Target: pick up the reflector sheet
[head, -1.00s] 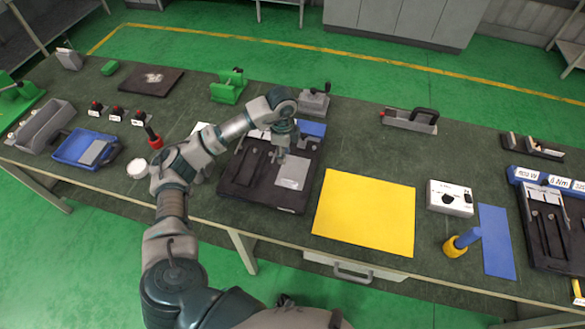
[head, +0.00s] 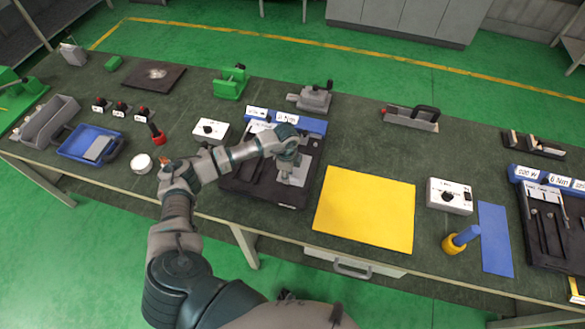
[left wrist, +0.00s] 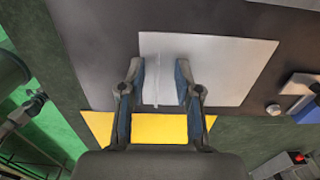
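The reflector sheet is a thin, pale grey, roughly rectangular plate. It lies on the black tray (head: 240,187), mostly hidden by my left arm in the head view. In the left wrist view the sheet (left wrist: 225,70) lies under and ahead of the fingers. My left gripper (head: 291,180) is over the sheet, pointing down. In the left wrist view the gripper (left wrist: 161,82) is open, with a thin, light upright strip of the sheet between its fingers. Neither finger visibly touches that strip. My right gripper is not in view.
A yellow sheet (head: 365,210) lies right of the tray. A white control box (head: 212,130) stands left of it, a grey clamp (head: 313,97) behind.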

